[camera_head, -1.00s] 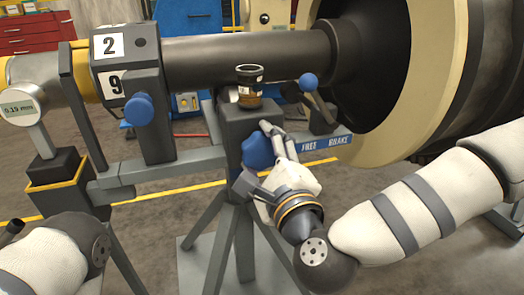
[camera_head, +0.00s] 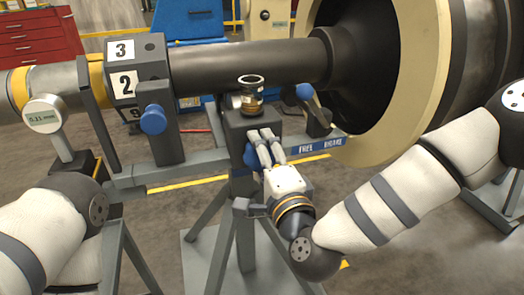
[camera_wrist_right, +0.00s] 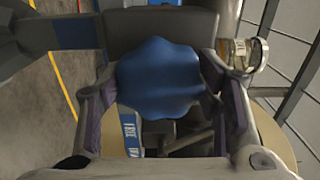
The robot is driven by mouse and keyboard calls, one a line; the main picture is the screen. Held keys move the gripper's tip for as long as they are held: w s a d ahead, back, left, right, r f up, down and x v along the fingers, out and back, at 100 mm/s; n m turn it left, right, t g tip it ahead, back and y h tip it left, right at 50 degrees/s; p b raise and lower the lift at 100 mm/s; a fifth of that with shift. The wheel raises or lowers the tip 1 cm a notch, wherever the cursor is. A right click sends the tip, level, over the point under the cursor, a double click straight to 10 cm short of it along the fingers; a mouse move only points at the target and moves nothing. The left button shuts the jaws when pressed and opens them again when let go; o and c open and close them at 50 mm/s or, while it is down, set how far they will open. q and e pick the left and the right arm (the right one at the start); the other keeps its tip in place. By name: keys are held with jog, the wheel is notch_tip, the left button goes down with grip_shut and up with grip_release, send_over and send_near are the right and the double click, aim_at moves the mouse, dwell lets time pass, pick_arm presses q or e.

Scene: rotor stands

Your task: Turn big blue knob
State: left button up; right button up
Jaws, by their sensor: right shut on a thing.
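The big blue knob (camera_wrist_right: 160,78) fills the middle of the right wrist view, between the two fingers of my right gripper. In the head view only a small part of the knob (camera_head: 249,156) shows, behind the fingers, on the front of a dark block (camera_head: 236,125) on a stand. My right gripper (camera_head: 263,137) comes in from below right and is shut on the knob. The fingers cover most of it. My left arm shows at the lower left of the head view; its gripper is out of the picture.
A smaller blue knob (camera_head: 153,120) sits on the stand to the left. A blue-tipped lever (camera_head: 306,92) stands right, above the FREE/BRAKE label (camera_head: 320,146). A gauge (camera_head: 43,114) reads about 0.11 mm. The large rotor (camera_head: 375,70) is behind.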

pick_arm(q)
jog(key=shift+w+r+t+p, duration=0.3)
jog(key=shift+w+r+p, duration=0.1)
jog(key=shift+w+r, duration=0.25)
pick_arm(e)
jog(key=shift+r+n, duration=0.1)
jog(key=shift+n, duration=0.9)
jog(key=o, duration=1.2)
jog(key=shift+c, duration=0.2)
jog(key=v, duration=1.2)
